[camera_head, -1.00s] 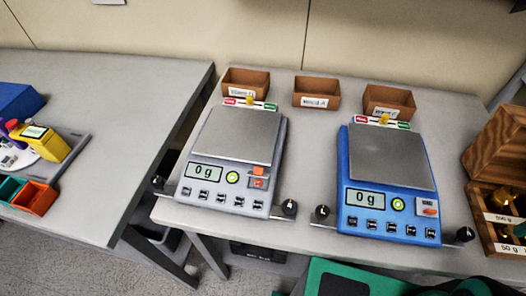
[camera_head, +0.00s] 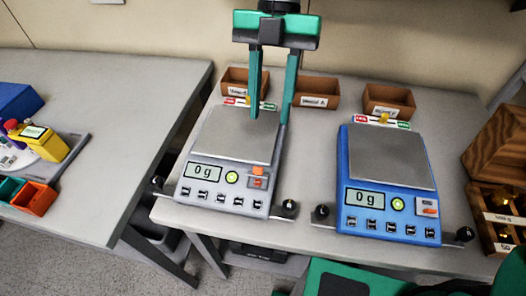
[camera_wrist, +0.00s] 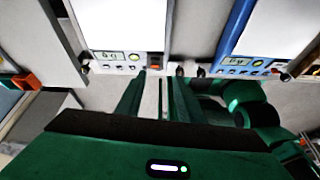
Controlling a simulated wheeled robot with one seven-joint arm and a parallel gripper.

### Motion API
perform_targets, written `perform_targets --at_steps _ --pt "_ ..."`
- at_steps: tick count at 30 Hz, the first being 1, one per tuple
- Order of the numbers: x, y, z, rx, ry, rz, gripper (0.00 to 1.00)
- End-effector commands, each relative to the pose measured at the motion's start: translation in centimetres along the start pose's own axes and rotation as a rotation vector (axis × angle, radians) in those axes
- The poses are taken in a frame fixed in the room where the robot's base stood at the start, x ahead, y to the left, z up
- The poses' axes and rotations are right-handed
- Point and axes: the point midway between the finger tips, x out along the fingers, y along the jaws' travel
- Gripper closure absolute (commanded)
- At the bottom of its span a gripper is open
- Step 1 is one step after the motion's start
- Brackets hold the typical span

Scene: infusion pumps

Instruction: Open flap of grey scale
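The grey scale (camera_head: 228,145) stands on the right-hand table and its display reads 0 g.
A blue scale (camera_head: 390,160), also reading 0 g, stands to the right. Brown boxes (camera_head: 388,101) line the table's back. A wooden weight box (camera_head: 497,150) is at the right edge. Black knobs (camera_head: 290,208) stick out beside the scales. A second table (camera_head: 110,100) stands left.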

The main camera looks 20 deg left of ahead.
Motion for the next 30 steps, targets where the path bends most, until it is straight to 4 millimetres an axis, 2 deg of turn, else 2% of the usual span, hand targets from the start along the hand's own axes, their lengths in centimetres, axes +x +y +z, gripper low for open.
perform_targets --at_steps 3,8,21,25,30 --pt "0.1 1.1 -0.9 -0.101 0.011 -0.002 0.66" --pt "1.5 1.2 -1.1 -0.115 0.013 -0.005 0.66" --pt "8.8 1.0 -1.1 -0.108 0.013 -0.004 0.66" --pt "10.0 1.0 -1.1 -0.107 0.012 -0.003 0.66" --pt "10.6 1.0 -1.0 -0.107 0.011 -0.001 0.66"
